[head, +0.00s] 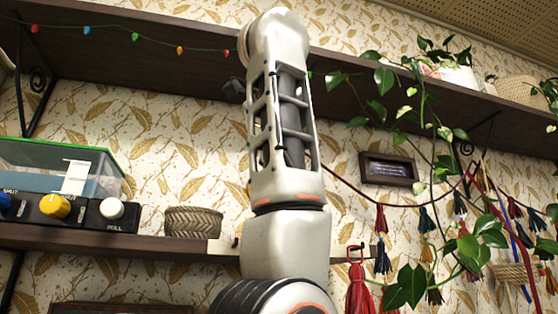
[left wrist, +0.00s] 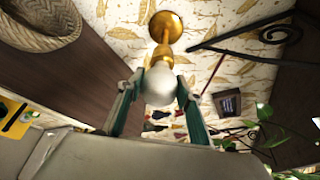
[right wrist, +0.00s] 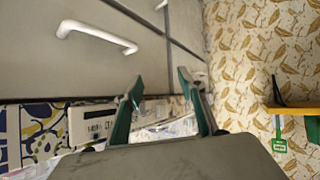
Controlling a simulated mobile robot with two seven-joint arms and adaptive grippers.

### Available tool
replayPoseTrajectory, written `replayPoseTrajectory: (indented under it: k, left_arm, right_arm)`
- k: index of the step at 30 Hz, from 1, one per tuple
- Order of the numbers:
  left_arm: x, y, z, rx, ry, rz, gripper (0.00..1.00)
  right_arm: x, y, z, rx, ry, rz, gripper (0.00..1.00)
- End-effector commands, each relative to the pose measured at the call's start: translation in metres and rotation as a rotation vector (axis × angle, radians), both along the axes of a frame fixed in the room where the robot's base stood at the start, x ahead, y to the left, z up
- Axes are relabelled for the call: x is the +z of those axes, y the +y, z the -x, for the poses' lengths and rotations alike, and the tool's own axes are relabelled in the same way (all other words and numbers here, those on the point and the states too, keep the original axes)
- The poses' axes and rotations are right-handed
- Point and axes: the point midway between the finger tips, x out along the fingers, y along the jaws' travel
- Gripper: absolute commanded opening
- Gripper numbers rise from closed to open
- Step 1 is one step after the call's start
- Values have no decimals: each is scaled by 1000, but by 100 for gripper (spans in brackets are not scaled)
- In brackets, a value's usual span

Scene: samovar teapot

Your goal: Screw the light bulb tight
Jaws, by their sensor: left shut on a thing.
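The light bulb (left wrist: 159,84) is white and round in the left wrist view, with its neck toward a brass socket (left wrist: 163,50). The socket stands on a round gold base (left wrist: 165,27) on the patterned wall. My left gripper (left wrist: 157,88) is shut on the bulb, one finger on each side of it. How far the bulb sits in the socket I cannot tell. In the head view my arm stands in the middle, and bulb and socket do not show. My right gripper (right wrist: 158,84) is open and empty in front of pale cabinet fronts.
A dark lower shelf (head: 150,243) holds a woven basket (head: 194,221) and a box with knobs (head: 75,210). An upper shelf (head: 175,68) runs above. A trailing plant (head: 405,290), tassels and a small frame (head: 388,169) hang at the right.

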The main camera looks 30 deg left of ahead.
Motion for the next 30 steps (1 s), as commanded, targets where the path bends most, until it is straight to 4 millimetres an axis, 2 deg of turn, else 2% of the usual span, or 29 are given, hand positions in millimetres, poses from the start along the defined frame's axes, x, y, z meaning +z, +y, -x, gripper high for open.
replayPoseTrajectory:
  k: [5, 6, 8, 24, 30]
  left_arm:
    - [0, 0, 0, 0, -1, 1, 14]
    - [0, 0, 0, 0, -1, 1, 40]
    - [0, 0, 0, 0, -1, 1, 52]
    - [0, 0, 0, 1, -5, 5, 52]
    - [-3, 1, 0, 1, -105, 90, 52]
  right_arm:
    - [1, 0, 0, 0, -1, 0, 40]
    - [1, 0, 0, 0, -1, 0, 40]
    - [1, 0, 0, 0, -1, 0, 40]
    - [-1, -1, 0, 0, 0, 2, 40]
    - [-6, 0, 0, 0, 1, 0, 40]
